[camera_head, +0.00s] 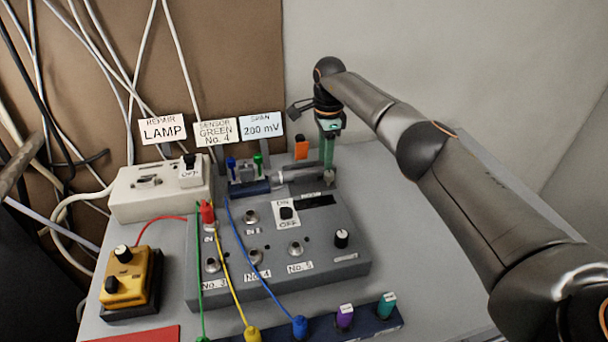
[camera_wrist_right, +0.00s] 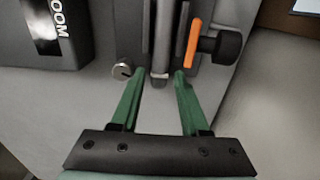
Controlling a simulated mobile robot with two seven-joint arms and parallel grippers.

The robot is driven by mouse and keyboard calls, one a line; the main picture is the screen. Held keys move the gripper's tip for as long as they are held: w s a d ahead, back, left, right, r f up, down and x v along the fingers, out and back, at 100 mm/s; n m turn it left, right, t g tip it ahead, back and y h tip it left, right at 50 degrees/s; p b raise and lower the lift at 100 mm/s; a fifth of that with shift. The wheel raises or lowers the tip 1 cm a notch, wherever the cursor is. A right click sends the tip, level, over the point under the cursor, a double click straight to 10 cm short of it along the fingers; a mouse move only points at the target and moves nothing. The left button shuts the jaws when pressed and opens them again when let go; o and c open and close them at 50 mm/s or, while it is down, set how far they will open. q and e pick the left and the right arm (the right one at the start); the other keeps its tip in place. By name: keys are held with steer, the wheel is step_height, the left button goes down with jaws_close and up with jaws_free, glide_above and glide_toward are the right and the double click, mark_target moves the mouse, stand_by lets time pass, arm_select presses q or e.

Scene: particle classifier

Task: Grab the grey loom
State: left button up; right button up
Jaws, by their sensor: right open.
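My right gripper (camera_head: 328,165) reaches down behind the grey control box, its green fingers pointing downward. In the right wrist view the two green fingers (camera_wrist_right: 157,90) are spread apart. A slim grey piece with a rounded end (camera_wrist_right: 160,45) lies between and just beyond the fingertips, with a gap on each side; I cannot tell for sure that it is the grey loom. In the head view my right gripper partly hides that spot. My left gripper is not in view.
The grey control box (camera_head: 345,268) fills the middle of the table. An orange piece (camera_wrist_right: 192,42) and a black knob (camera_wrist_right: 225,46) sit close right of the fingers. A black labelled block (camera_wrist_right: 55,30) is at left. A yellow box (camera_head: 127,280) stands front left.

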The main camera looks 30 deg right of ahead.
step_height(320, 180, down, 2)
steer(key=shift+f, duration=0.1)
jaws_close()
stand_by(0.5)
